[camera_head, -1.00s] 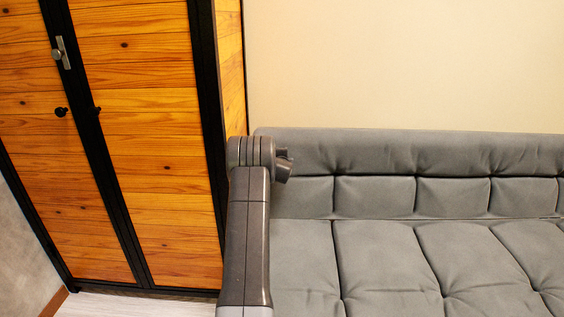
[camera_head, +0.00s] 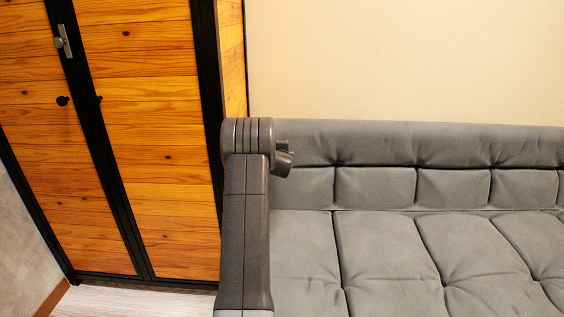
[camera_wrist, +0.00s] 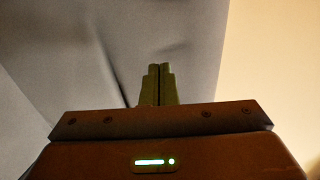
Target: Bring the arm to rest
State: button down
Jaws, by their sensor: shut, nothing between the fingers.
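My arm (camera_head: 245,220) stands up in the lower middle of the head view, in front of the left end of a grey sofa. Its top joint bends to the right. My gripper does not show clearly in the head view. In the wrist view my gripper (camera_wrist: 159,68) has its two fingers together, shut and empty. A grey padded surface, apparently the sofa, lies beyond the fingertips.
A grey tufted sofa (camera_head: 385,245) fills the right side. A wooden cabinet (camera_head: 150,120) with black frames, a latch and knobs stands at the left, its doors closed. A bare cream wall (camera_head: 410,60) rises behind. Some pale floor (camera_head: 130,302) shows at lower left.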

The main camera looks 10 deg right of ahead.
jog(key=v, duration=0.7)
jog(key=shift+s, duration=0.15)
jog(key=shift+r, duration=0.1)
